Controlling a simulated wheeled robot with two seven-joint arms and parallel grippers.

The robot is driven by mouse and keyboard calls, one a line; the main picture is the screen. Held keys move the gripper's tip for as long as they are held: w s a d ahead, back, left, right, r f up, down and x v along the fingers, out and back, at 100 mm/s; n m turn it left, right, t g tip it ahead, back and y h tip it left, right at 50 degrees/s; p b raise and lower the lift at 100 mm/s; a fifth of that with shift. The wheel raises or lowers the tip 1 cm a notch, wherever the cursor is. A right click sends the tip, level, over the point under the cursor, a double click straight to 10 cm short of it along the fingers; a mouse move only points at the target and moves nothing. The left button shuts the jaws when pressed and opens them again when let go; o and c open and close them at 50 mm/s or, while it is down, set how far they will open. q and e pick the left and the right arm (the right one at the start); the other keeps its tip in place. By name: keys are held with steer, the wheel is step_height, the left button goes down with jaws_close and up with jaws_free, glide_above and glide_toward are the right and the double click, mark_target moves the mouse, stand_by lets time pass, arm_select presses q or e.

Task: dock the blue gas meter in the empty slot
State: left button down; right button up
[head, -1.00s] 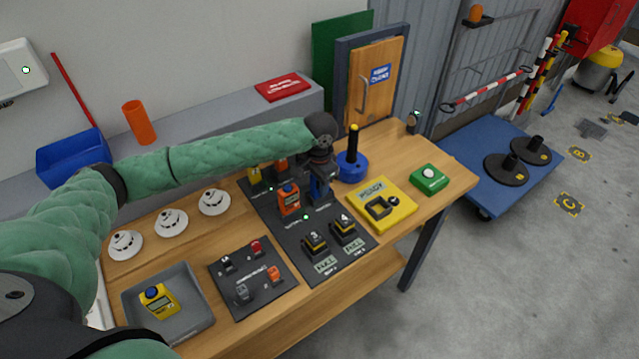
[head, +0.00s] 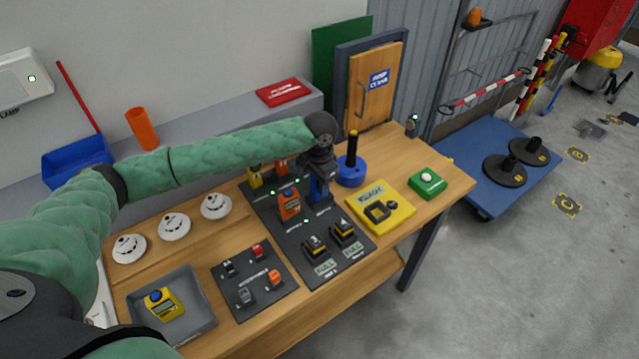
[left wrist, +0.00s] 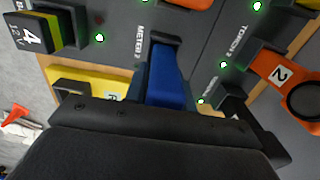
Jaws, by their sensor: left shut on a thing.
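My left gripper (head: 320,182) is shut on the blue gas meter (left wrist: 166,80), over the dark docking board (head: 272,218). In the left wrist view the meter stands out between the dark fingers, beside the printed label "METER 2". The gripper hides much of the meter in the head view, and I cannot tell whether its lower end is seated in the slot. My right gripper is not in view.
A yellow case (head: 372,195) and green button box (head: 428,183) are to the right, and a blue-based post (head: 351,172) is close behind. A grey tray (head: 205,328) holds a yellow device (head: 163,303).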

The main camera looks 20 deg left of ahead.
arm_select(q)
steer(key=shift+r+p, duration=1.15)
steer(key=shift+r, duration=0.2)
